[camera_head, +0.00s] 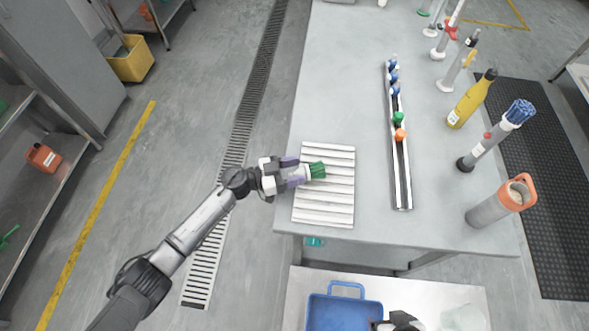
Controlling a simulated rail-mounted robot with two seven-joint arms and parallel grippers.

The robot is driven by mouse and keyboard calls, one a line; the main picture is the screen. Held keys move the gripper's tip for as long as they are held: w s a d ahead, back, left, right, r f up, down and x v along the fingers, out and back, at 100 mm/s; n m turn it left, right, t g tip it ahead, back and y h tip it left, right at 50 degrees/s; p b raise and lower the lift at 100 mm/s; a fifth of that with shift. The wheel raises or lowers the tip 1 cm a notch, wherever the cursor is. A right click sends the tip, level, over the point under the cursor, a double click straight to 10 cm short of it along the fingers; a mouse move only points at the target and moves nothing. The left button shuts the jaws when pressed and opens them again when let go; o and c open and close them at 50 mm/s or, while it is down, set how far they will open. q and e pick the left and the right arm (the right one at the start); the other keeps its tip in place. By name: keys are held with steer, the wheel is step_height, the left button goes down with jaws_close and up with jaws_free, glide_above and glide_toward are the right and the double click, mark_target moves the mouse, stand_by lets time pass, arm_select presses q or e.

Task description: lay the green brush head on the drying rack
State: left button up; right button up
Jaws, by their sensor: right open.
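The green brush head (317,170) has green bristles and a pale base and points right. It is over the upper part of the drying rack (325,208), a white slatted board on the grey table. I cannot tell whether it touches the slats. My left gripper (296,172), with purple fingers, reaches in from the left and is shut on the brush head's pale base. My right gripper (400,321) shows only partly at the bottom edge, beside the blue tray, well away from the rack. Its fingertips are hard to make out.
A metal rail (402,175) with blue, green and orange pieces stands right of the rack. A yellow bottle (470,101), a blue-bristled brush (500,130) and an orange-topped container (495,205) stand farther right. A blue tray (345,309) sits on a lower surface in front.

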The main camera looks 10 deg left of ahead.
arm_select(q)
steer(key=shift+r, duration=0.3)
steer(key=shift+s+a, duration=0.1)
steer(key=shift+a, duration=0.2)
steer(key=p+v, duration=0.1)
steer(key=v, duration=1)
steer(key=shift+s+a, duration=0.1)
steer(key=shift+a, duration=0.1)
